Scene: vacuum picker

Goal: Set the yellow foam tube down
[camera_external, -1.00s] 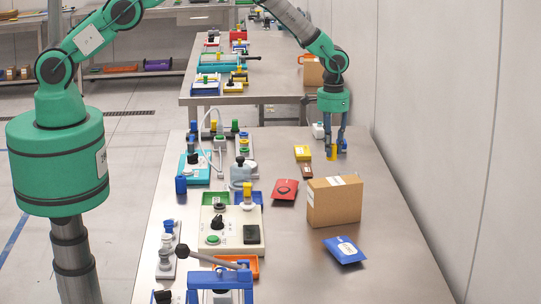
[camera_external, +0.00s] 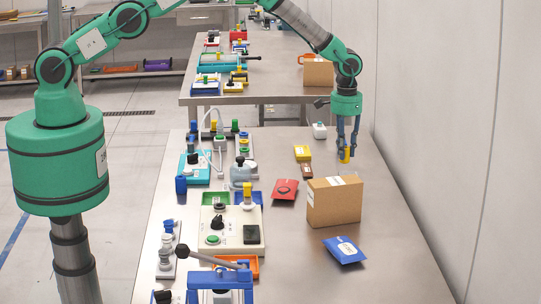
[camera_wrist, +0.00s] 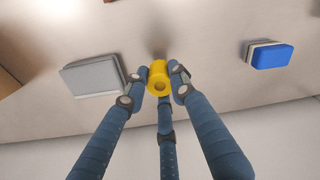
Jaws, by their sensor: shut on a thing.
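The yellow foam tube (camera_external: 345,155) is a short hollow cylinder. It hangs below my gripper (camera_external: 347,148), behind the cardboard box and near the table's right edge. In the wrist view the yellow foam tube (camera_wrist: 158,78) sits between the tips of my blue-grey fingers (camera_wrist: 158,85), with its round hole showing. My gripper is shut on it. The tube is close to the metal table (camera_external: 300,255); I cannot tell whether it touches the surface.
A cardboard box (camera_external: 335,203) stands in front of the gripper. A white item (camera_external: 319,131) is farther back. The wrist view shows a grey box (camera_wrist: 92,77) and a blue-and-white block (camera_wrist: 269,55).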

